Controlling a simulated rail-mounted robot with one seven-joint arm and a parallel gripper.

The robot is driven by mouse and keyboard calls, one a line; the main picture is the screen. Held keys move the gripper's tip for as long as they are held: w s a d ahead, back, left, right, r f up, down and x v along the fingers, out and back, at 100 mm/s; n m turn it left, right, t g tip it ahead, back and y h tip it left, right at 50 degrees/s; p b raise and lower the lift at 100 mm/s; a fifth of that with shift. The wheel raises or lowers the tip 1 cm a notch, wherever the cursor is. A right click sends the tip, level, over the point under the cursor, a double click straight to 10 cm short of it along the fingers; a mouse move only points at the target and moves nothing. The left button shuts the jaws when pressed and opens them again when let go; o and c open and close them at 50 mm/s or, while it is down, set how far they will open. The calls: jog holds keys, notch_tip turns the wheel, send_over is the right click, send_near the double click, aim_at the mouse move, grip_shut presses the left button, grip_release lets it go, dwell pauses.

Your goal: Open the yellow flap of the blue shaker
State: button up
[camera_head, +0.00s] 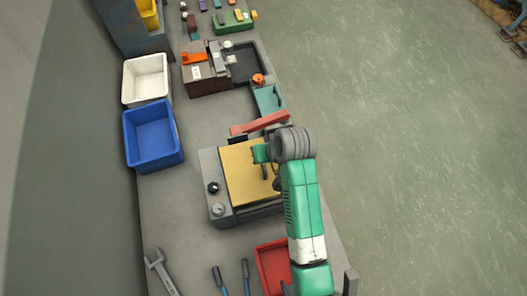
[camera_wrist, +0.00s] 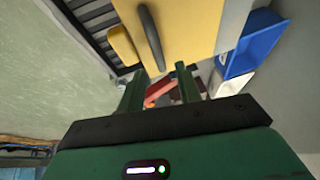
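A grey box (camera_head: 209,168) with a flat yellow lid (camera_head: 243,178) stands on the bench, and the lid looks closed. The lid carries a dark curved handle (camera_wrist: 151,38) in the wrist view. A blue-grey unit (camera_head: 122,22) with a yellow part (camera_head: 149,13) stands at the far left back, cut off by the frame; I cannot tell whether that part is a flap. My gripper (camera_wrist: 160,78) is open and empty, its two green fingers apart. In the head view it is over the lid near the handle; the arm hides the lid's right side.
A red bar (camera_head: 259,123) lies behind the box. A blue bin (camera_head: 152,157) and a white bin (camera_head: 146,97) stand at left. A red tray (camera_head: 268,262), a wrench (camera_head: 160,272) and blue-handled tools (camera_head: 219,280) lie in front. Free bench shows between the bins and the box.

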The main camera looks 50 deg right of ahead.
aim_at(253, 167)
jog(key=shift+x, duration=1.45)
jog(key=shift+c, duration=0.4)
grip_shut()
jog(key=shift+r, duration=0.1)
